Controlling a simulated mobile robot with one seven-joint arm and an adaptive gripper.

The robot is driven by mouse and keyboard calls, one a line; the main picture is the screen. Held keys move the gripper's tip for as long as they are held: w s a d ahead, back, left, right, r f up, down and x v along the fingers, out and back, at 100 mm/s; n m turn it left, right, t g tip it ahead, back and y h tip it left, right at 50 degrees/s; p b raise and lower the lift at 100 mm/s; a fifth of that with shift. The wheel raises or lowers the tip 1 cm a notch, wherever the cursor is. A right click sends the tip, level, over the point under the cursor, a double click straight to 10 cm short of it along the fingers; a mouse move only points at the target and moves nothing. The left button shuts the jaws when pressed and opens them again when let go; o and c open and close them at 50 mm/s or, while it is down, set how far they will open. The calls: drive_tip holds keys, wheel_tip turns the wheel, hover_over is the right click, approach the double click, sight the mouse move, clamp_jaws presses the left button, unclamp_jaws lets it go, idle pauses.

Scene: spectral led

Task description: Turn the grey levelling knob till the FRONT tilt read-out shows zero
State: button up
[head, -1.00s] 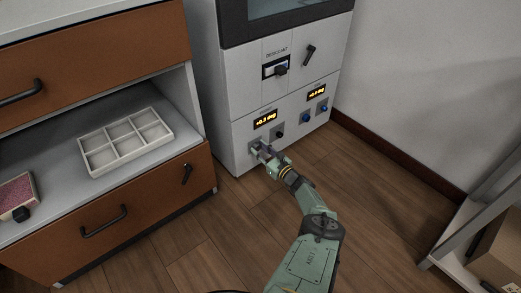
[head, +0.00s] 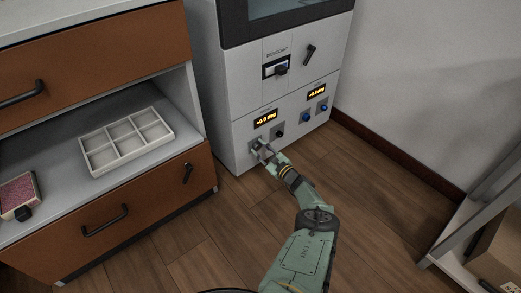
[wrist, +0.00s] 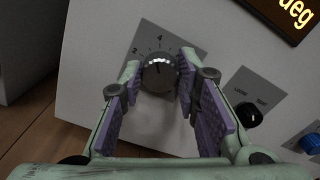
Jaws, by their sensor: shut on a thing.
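The grey levelling knob (wrist: 158,76) is round, on a numbered grey plate low on the white cabinet front. My gripper (wrist: 160,84) is shut on it, with a purple-padded finger on either side. In the head view, my gripper (head: 262,152) is at the lower left of the cabinet and mostly hides the knob. Above it is the left tilt read-out (head: 265,119), lit amber with a plus sign. Its digits and label are too small to read surely. In the wrist view only the end of this read-out (wrist: 297,14), "deg", shows.
A black knob (wrist: 248,115) sits close right of my gripper. Blue knobs (head: 306,117) lie farther right under a second amber read-out (head: 317,92). A drawer unit (head: 150,210) stands left and a metal shelf (head: 462,210) right. Open floor lies between.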

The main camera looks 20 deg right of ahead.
drive_tip(key=o, duration=1.2)
drive_tip(key=shift+s, duration=0.1)
drive_tip(key=v, duration=1.2)
